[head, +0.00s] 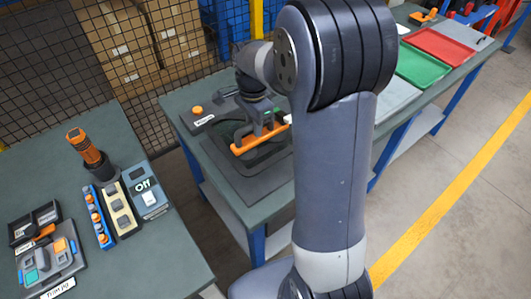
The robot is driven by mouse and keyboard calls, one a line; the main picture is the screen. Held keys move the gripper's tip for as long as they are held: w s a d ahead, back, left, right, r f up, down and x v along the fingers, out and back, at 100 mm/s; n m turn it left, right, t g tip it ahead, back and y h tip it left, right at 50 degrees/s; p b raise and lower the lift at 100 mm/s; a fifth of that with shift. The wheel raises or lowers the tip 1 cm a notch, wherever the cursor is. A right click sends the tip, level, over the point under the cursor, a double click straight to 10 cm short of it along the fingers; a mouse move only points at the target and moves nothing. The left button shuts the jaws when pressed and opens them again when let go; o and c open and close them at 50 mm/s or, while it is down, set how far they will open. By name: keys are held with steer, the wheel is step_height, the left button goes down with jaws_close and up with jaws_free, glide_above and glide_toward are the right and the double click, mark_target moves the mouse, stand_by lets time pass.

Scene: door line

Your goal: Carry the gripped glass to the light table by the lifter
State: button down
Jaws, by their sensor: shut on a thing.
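My gripper (264,129) is in the middle of the head view, pointing down over the green-topped bench. It is shut on the orange bar handle of the lifter (247,147). A dark, shiny pane shape, perhaps the glass (229,133), shows around and below the handle. I cannot tell whether it touches the dark grey mat or fixture (250,185) under it. A pale flat panel (396,98), possibly the light table, lies on the bench right of my arm. My arm hides part of that panel and the bench between.
A green tray (424,66) and a red tray (440,46) lie farther right. A left bench holds an orange-handled tool (85,147), a switch box (148,192) and small parts. A mesh fence (60,60) stands behind. Floor with a yellow line (450,195) is clear at right.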

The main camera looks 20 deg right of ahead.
steer(key=w+d+p, duration=0.1)
steer(key=w+d, duration=0.1)
steer(key=d, duration=0.4)
steer(key=w+d+p, duration=0.1)
steer(key=w+d, duration=0.1)
steer(key=d, duration=0.5)
steer(key=shift+w+p, duration=0.35)
steer(key=shift+p, duration=0.05)
steer(key=shift+d, duration=0.1)
steer(key=w+d+p, duration=0.2)
steer(key=d, duration=0.4)
steer(key=w+d+p, duration=0.2)
steer(key=d, duration=0.5)
steer(key=shift+w+d, duration=0.15)
steer(key=shift+w, duration=0.15)
steer(key=shift+r, duration=0.1)
steer(key=w+d, duration=0.2)
steer(key=d, duration=0.4)
steer(key=w+d, duration=0.2)
steer(key=d, duration=0.5)
steer(key=shift+w, duration=0.3)
steer(key=shift+d, duration=0.2)
